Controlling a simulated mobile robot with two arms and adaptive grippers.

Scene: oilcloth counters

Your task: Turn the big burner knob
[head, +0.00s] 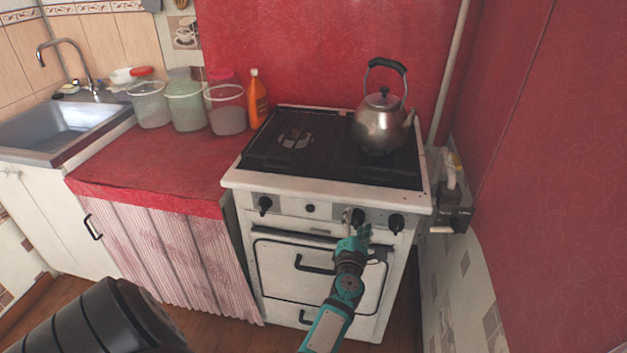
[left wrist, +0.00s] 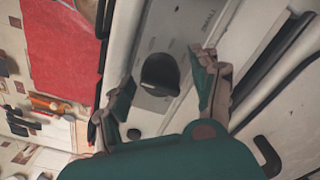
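The white stove's front panel (head: 328,209) carries black knobs. One knob (head: 357,216) is in front of my left gripper (head: 356,234) in the head view and partly covered by it. In the left wrist view this black knob (left wrist: 160,72) sits between the spread fingers of my left gripper (left wrist: 164,68), with gaps on both sides. The gripper is open and holds nothing. A left knob (head: 265,205) and a right knob (head: 396,223) are also on the panel. Which one is the big burner's knob I cannot tell. My right gripper is not in view.
A metal kettle (head: 381,122) stands on the stove's right rear. The oven handle (head: 313,265) is below the panel. A red counter (head: 150,163) with plastic tubs and an orange bottle (head: 257,100) is to the left. A red wall (head: 555,150) closes off the right side.

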